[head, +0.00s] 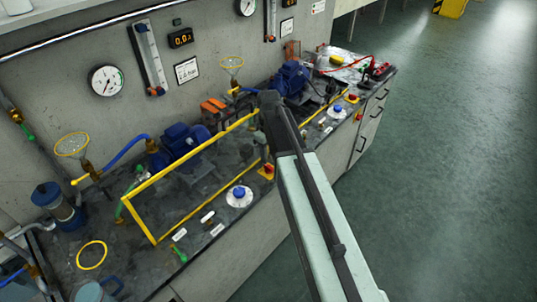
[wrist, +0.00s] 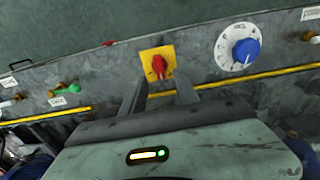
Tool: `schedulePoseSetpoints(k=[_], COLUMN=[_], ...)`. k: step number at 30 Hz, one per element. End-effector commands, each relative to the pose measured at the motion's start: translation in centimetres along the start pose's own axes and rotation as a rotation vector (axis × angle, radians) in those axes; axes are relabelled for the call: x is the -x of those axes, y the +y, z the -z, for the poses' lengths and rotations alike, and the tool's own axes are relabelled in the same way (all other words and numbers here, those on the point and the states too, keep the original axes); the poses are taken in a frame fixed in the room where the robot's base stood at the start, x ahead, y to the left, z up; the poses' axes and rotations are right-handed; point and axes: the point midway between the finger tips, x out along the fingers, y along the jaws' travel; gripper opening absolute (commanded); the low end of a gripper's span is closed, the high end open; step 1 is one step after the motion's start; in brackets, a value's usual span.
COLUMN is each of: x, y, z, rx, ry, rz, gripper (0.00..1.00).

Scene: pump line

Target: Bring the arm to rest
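A red rotary switch on a yellow plate (wrist: 158,64) lies just beyond the fingertips. This switch also shows in the head view (head: 267,171), close beside my arm. I cannot tell whether a finger touches the plate.
A blue knob on a white dial (wrist: 245,50) is right of the switch; it also shows in the head view (head: 239,196). A yellow-framed clear panel (head: 190,175) stands on the bench left of my arm. Blue pumps (head: 290,80) stand behind. The green floor (head: 440,180) at right is clear.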

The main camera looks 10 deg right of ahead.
Motion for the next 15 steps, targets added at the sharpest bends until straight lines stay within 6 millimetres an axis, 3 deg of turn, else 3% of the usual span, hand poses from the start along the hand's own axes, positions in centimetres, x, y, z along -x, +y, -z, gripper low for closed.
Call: schedulePoseSetpoints(k=[1,3,15], x=[1.69,2.20,1.95], y=[-0.02,-0.03,-0.03], z=[0.00,0.00,-0.01], rx=[0.000,0.000,0.000], ry=[0.000,0.000,0.000], rz=[0.000,0.000,0.000], gripper=[0.36,0.36,0.36])
